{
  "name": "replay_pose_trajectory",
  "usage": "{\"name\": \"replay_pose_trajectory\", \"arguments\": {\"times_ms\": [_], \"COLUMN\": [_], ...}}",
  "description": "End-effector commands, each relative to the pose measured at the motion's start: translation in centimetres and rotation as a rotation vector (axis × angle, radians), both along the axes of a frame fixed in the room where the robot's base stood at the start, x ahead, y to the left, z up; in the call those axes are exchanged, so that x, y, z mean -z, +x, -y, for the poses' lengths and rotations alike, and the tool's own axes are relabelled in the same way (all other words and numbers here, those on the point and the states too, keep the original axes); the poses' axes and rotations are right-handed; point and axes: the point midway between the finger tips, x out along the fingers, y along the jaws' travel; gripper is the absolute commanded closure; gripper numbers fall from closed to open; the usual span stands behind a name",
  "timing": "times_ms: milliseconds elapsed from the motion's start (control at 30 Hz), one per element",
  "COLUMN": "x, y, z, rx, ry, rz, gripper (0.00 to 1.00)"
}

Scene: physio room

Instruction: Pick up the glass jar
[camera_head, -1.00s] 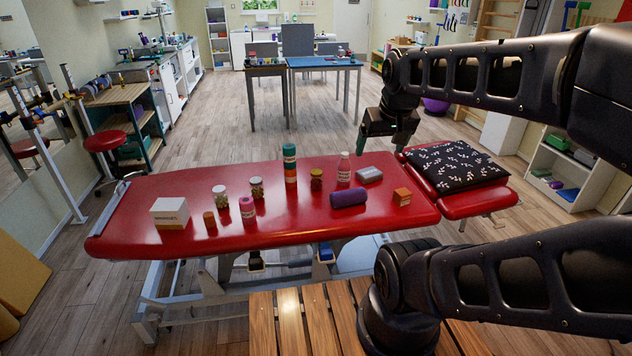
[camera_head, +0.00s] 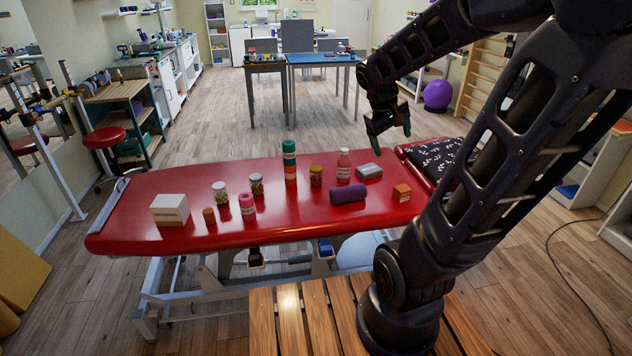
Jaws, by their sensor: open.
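Several small containers stand on the red treatment table (camera_head: 130,210). Two look like clear jars with contents and pale lids: one (camera_head: 220,196) left of centre, the other (camera_head: 256,185) just right of it and farther back. A third, brownish jar (camera_head: 316,177) stands right of the tall green, white and orange bottle. I cannot tell which one is the glass jar meant. My gripper (camera_head: 391,138) is open and empty, pointing down, above and beyond the table's far right part, well away from all three jars.
A patterned cushion (camera_head: 435,156) lies right.

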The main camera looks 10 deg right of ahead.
Motion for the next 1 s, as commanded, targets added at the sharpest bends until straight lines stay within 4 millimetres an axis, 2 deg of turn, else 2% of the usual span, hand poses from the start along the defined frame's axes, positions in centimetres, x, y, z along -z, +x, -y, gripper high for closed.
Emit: {"name": "replay_pose_trajectory", "arguments": {"times_ms": [300,567,767,1000], "x": [2.8,5.2,7.1,9.7], "y": [6.2,11.5,15.8,21.1], "z": [2.6,3.8,4.1,3.4], "rx": [-0.132,-0.26,-0.371,-0.523], "ry": [-0.251,-0.464,-0.631,-0.838], "rz": [-0.141,-0.238,-0.301,-0.365], "gripper": [0.15,0.15,0.15,0.15]}}
